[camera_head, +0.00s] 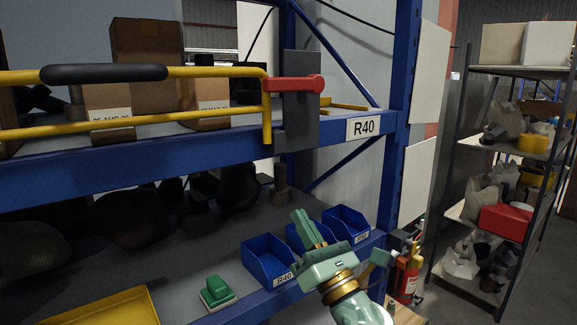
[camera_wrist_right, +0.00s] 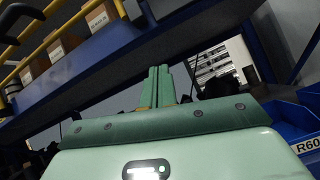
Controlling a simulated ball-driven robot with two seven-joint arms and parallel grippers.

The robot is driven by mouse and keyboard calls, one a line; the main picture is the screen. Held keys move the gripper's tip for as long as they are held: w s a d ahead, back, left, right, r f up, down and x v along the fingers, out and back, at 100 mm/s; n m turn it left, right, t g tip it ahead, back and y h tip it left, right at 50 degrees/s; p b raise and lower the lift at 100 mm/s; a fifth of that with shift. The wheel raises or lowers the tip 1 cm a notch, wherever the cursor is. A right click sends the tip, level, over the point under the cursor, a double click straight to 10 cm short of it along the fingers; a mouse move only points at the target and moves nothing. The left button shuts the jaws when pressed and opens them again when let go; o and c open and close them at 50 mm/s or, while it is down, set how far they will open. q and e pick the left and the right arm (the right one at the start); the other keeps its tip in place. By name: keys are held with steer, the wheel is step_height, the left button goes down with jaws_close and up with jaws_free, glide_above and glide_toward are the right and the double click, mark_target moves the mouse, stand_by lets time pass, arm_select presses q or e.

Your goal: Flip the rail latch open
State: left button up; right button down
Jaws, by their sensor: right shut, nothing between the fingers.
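The red rail latch (camera_head: 294,84) lies level across a dark grey upright plate (camera_head: 300,110) at the right end of the yellow rail (camera_head: 215,72). The rail runs along the front of the blue shelf beam and carries a black grip sleeve (camera_head: 104,73). My right gripper (camera_head: 305,226) is below the beam, well under the latch and apart from it, in front of the blue bins. Its green fingers are together and empty. They point up in the right wrist view (camera_wrist_right: 158,84), where the latch does not show. My left gripper is not in view.
The blue beam (camera_head: 200,145) labelled R40 crosses above my right gripper. Blue bins (camera_head: 268,258), a green object (camera_head: 217,292) and a yellow tray (camera_head: 110,308) are on the lower shelf. Cardboard boxes (camera_head: 147,55) stand behind the rail. A blue post (camera_head: 398,110) rises right of the latch.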

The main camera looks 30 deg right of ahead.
mark_target(291, 84)
steer(key=s+a+r+n+t+y, duration=0.1)
steer(key=s+r+n, duration=0.3)
steer(key=r, duration=0.4)
steer(key=shift+s+a+t+y+p, duration=0.3)
steer(key=shift+t+y, duration=0.2)
steer(key=shift+y, duration=0.2)
steer(key=shift+w+d+r, duration=0.1)
steer(key=shift+r, duration=0.05)
steer(key=shift+h, duration=0.3)
steer(key=p+x, duration=0.2)
steer(key=x, duration=0.2)
steer(key=s+r+p+x, duration=0.1)
steer(key=p+x, duration=0.2)
steer(key=x, duration=0.1)
steer(key=s+r+p+x, duration=0.1)
steer(key=p+x, duration=0.2)
steer(key=x, duration=0.1)
steer(key=shift+w+r, duration=0.2)
steer(key=shift+r, duration=0.1)
steer(key=shift+w+p, duration=0.15)
steer(key=shift+p, duration=0.15)
